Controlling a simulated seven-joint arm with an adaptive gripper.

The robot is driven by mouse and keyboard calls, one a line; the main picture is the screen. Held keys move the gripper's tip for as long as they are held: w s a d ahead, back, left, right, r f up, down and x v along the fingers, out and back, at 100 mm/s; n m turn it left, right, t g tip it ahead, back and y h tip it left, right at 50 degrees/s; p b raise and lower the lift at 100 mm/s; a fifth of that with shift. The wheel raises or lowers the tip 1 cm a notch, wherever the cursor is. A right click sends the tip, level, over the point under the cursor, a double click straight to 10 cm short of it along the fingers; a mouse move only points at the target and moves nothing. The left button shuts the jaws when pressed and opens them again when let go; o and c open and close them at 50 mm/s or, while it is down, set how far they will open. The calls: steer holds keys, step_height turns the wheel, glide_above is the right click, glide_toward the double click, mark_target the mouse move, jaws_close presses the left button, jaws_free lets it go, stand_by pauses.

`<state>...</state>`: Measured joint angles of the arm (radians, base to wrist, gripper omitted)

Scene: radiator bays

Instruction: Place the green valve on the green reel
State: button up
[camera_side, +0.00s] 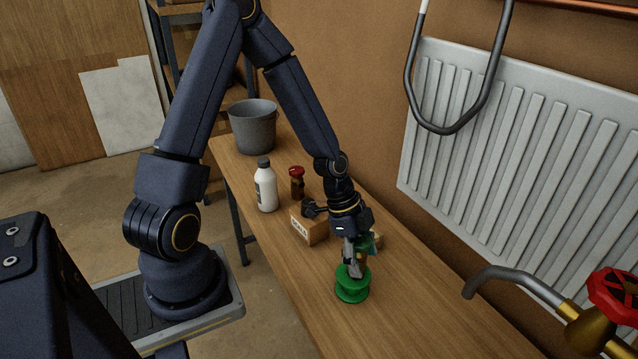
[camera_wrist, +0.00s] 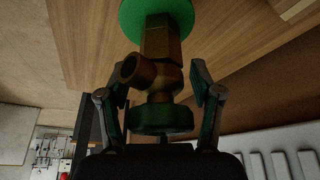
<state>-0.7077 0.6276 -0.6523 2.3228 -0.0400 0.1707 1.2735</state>
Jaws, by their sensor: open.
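The green valve has a brass body (camera_wrist: 160,72) and a green handwheel (camera_wrist: 162,119). In the wrist view it lies between my two fingers, handwheel nearest the wrist, with a gap beside each finger. Its far end meets the green reel (camera_wrist: 140,12) in the picture, and it appears to stand on it. My gripper (camera_wrist: 152,88) is open around the valve. There the valve is mostly hidden by the fingers.
A small labelled box (camera_side: 309,229) is close behind my gripper. A white bottle (camera_side: 266,188), a red-topped jar (camera_side: 297,183) and a grey bucket (camera_side: 253,127) stand farther back. A radiator (camera_side: 500,165) and a red-wheeled pipe valve (camera_side: 610,298) are at the right. The bench front is clear.

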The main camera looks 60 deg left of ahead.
steer(key=s+a+r+n+t+y, duration=0.1)
steer(key=s+r+n, duration=0.5)
steer(key=r, duration=0.6)
steer(key=s+a+r+n+t+y, duration=0.2)
steer(key=s+r+n, duration=0.4)
steer(key=r, duration=0.7)
steer(key=shift+s+t+y, duration=0.3)
steer(key=shift+s+y, duration=0.1)
steer(key=shift+s, duration=0.3)
